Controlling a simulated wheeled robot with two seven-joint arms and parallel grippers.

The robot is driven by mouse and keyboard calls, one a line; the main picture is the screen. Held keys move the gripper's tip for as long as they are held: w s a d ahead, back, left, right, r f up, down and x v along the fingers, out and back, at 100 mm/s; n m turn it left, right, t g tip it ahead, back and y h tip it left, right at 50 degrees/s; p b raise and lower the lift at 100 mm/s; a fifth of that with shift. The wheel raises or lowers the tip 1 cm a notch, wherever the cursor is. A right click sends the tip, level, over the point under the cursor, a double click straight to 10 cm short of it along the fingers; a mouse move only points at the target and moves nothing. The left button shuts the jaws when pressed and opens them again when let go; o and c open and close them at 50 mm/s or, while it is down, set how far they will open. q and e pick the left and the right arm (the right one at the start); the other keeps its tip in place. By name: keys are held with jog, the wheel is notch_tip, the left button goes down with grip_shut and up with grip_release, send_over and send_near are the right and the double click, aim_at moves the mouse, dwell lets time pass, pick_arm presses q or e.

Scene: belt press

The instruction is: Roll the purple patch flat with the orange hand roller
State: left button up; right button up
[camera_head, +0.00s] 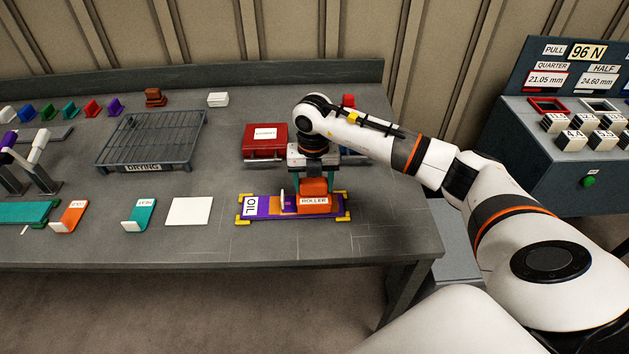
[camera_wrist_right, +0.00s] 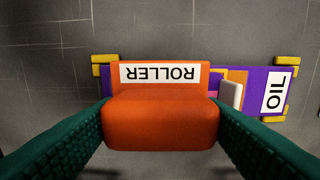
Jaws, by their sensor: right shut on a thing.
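The orange hand roller (camera_head: 314,201), labelled ROLLER, is between the green fingers of my right gripper (camera_head: 313,184). In the right wrist view the gripper (camera_wrist_right: 160,108) is shut on the roller (camera_wrist_right: 160,122), one finger on each side. The roller is over the right half of a purple strip (camera_head: 262,201) labelled OIL. Part of an orange area (camera_wrist_right: 238,75) with a small purple piece, perhaps the patch, shows beside the roller; the rest is hidden. I cannot tell whether the roller touches the surface. My left gripper is not in view.
Yellow corner pieces (camera_head: 243,222) hold the strip's ends. A red case (camera_head: 264,142) stands behind it. A white square (camera_head: 189,211) and a teal holder (camera_head: 139,214) are to the left. A drying rack (camera_head: 152,138) stands farther back. The table's front is clear.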

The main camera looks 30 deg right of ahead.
jog(key=shift+w+a, duration=0.2)
jog(key=shift+a, duration=0.2)
jog(key=shift+w+a+f, duration=0.1)
jog(key=shift+w+a, duration=0.1)
jog(key=shift+a, duration=0.15)
dwell(0.4)
jog(key=shift+w+d+r+p, duration=0.1)
jog(key=shift+r+p, duration=0.3)
jog(key=shift+r, duration=0.35)
jog(key=shift+r+p, duration=1.8)
jog(key=shift+r, duration=1)
